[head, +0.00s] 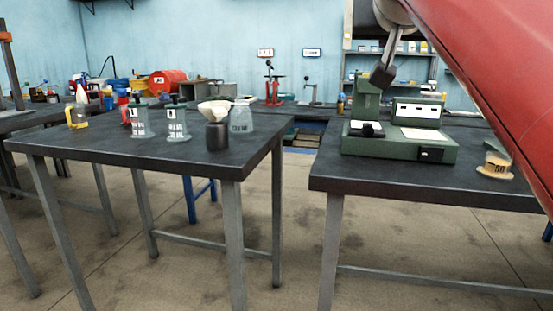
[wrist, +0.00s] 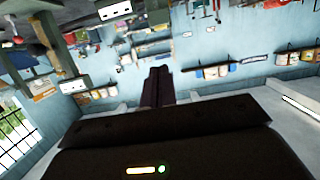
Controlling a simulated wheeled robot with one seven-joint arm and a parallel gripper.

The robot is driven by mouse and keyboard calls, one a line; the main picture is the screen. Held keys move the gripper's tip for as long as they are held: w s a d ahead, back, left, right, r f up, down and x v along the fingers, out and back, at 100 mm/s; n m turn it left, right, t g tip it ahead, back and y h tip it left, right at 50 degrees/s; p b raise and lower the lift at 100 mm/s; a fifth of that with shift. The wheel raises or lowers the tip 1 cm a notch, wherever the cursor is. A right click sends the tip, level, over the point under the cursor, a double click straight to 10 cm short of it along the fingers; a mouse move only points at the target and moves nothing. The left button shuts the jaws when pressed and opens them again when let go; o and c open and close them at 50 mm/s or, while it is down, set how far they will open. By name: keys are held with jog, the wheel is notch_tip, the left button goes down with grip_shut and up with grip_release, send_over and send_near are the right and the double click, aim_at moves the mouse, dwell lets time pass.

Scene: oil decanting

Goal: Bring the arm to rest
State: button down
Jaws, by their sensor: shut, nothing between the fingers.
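My gripper (head: 383,76) hangs at the upper right of the head view, in front of the shelf and above the right workbench. In the wrist view its two dark fingers (wrist: 157,86) lie together, shut and empty. A green and white bench device (head: 402,140) stands on the right bench, below and behind my gripper in the picture. My gripper appears apart from it, though the exact depth is hard to tell. The wrist view is tilted and shows the blue wall with shelves.
The left workbench (head: 160,150) holds two labelled clear beakers (head: 177,124), a dark container with a pale funnel (head: 215,122) and a clear jug (head: 241,118). A small wooden stand marked 50 (head: 495,165) sits on the right bench. A floor gap separates the benches.

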jog(key=s+f+n+g+y, duration=0.1)
jog(key=s+f+g, duration=0.2)
jog(key=f, duration=1.2)
jog(key=s+a+f+n+g+y, duration=0.1)
jog(key=s+f+g, duration=0.2)
jog(key=s+f, duration=0.6)
jog(key=s+f+g+y, duration=0.2)
jog(key=s+f, duration=0.4)
jog(key=f, duration=1.5)
jog(key=shift+s+a+f+n+g, duration=0.3)
jog(key=shift+s+n+g, duration=0.1)
jog(key=shift+g, duration=0.1)
jog(key=shift+w+r, duration=0.1)
